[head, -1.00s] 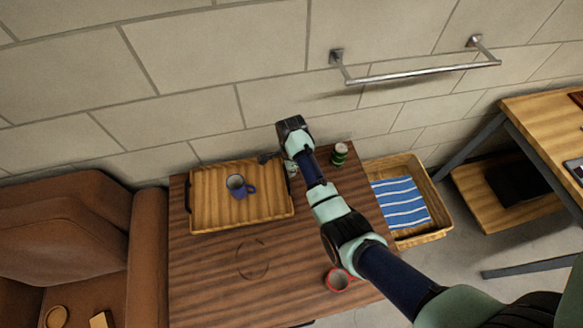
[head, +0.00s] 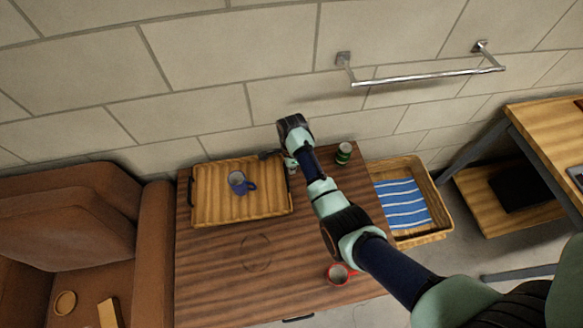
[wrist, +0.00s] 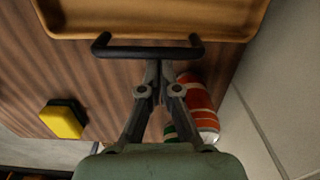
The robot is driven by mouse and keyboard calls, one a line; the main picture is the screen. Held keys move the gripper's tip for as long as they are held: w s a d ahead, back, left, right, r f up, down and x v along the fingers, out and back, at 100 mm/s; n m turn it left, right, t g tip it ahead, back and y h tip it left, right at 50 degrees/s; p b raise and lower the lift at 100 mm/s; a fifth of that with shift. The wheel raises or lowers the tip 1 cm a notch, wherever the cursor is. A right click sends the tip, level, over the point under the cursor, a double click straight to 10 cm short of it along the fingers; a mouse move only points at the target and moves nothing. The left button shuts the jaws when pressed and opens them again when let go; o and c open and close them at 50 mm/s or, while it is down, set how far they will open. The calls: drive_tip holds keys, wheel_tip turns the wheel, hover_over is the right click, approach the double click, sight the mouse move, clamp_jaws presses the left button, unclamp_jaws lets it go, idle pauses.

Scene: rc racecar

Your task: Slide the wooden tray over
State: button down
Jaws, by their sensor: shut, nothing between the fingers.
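The wooden tray (head: 212,213) lies on the brown table (head: 215,265), near its back left, with a blue mug (head: 238,184) standing on it. My gripper (head: 267,155) is at the tray's right side in the head view, partly hidden by my wrist. In the wrist view my gripper (wrist: 158,66) is shut and empty, its fingertips at the black handle (wrist: 120,52) of the tray (wrist: 190,32). The fingertips appear to meet the handle's outer side; I cannot tell whether they touch.
A green can (head: 343,153) and a red mug (head: 338,274) stand right of the tray. A yellow sponge (wrist: 62,121) and a red-and-white can (wrist: 195,100) show in the wrist view. A brown armchair (head: 155,250) adjoins the table's left; a wall rises behind.

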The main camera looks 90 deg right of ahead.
wheel_tip(320, 180, up, 9)
drive_tip(key=p, duration=0.9)
drive_tip(key=shift+r, duration=0.15)
